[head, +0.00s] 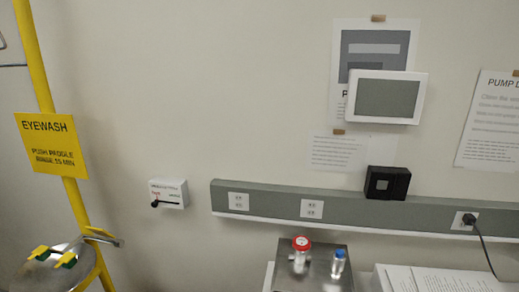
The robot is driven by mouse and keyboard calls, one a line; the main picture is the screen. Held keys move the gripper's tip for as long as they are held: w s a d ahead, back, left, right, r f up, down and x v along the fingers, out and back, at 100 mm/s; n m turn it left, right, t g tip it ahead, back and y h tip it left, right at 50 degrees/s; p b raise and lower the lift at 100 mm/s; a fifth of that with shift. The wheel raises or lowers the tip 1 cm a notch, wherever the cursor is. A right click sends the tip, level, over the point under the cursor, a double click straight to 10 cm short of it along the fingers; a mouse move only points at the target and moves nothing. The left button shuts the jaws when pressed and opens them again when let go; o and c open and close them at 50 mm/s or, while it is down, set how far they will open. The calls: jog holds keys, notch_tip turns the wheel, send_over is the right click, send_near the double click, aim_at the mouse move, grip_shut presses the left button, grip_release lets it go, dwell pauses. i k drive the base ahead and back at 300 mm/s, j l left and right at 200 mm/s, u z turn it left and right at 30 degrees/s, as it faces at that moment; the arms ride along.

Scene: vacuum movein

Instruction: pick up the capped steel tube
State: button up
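I cannot make out a capped steel tube for certain. Two small capped containers stand upright on a grey metallic surface at the bottom of the head view. One is a container with a wide red cap (301,243) and a pale body below it. The other is a slimmer vial with a blue cap (339,254), to its right and apart from it. Both are small, and their material is hard to tell. My gripper is not in view.
The metallic surface (322,282) is cut off by the lower edge. White papers (440,281) lie to its right, with a hanging cable. A grey socket rail (270,200) runs along the wall behind. A yellow eyewash post (75,205) with a steel bowl (45,275) stands left.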

aim_at(338, 258)
jog(key=k+j+z, duration=0.1)
jog(key=j+z, duration=0.25)
jog(key=k+j+z, duration=0.1)
jog(key=j+z, duration=0.2)
jog(key=j, duration=0.15)
jog(key=k+j+z, duration=0.15)
jog(key=j+z, duration=0.2)
